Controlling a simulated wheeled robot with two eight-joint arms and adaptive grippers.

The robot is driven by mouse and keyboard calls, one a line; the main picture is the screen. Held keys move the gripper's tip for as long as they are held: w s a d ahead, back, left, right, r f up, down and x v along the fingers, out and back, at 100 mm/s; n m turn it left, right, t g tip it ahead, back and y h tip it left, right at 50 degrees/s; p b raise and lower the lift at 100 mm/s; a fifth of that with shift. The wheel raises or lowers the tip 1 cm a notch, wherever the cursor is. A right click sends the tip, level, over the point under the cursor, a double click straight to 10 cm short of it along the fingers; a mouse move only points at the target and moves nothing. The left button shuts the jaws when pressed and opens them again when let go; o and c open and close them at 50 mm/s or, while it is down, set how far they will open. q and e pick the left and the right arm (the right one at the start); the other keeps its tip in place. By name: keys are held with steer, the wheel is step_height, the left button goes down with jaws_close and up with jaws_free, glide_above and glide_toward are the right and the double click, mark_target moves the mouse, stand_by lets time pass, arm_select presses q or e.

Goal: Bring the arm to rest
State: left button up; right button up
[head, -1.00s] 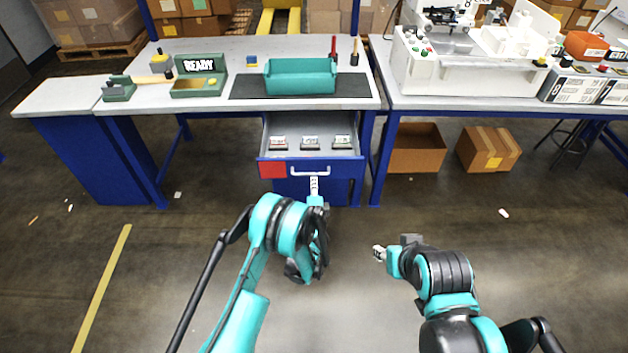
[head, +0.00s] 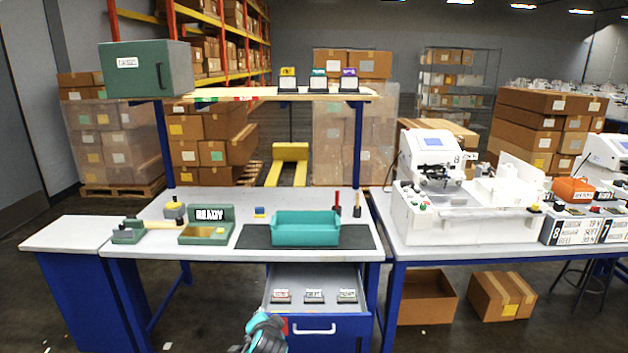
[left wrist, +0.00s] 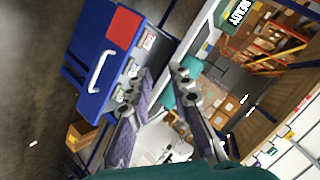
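My left gripper (left wrist: 163,76) shows in the left wrist view with its two fingers apart and nothing between them. The open drawer (left wrist: 85,75) of the blue cabinet, with its white handle and red patch, is beyond the fingers at the left of that view. My right arm and gripper are out of both views.
The drawer stands pulled out below the workbench (head: 215,262) and holds three small labelled blocks (head: 314,296). A teal bin (head: 305,230) sits on a dark mat. A white machine (head: 440,215) stands on the right table. A shelf (head: 235,94) spans above the bench.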

arm_select(q)
steer(key=s+a+r+n+g, duration=0.1)
steer(key=s+a+r+n, duration=0.1)
steer(key=s, duration=0.5)
steer(key=s+a+r+n+g, duration=0.1)
steer(key=s+a+r+n, duration=0.15)
steer(key=s, duration=0.55)
steer(key=s+f+n+g+h, duration=0.2)
steer(key=s+f+n, duration=0.1)
steer(key=s, duration=1.2)
steer(key=shift+s+n, duration=0.25)
steer(key=shift+n, duration=0.1)
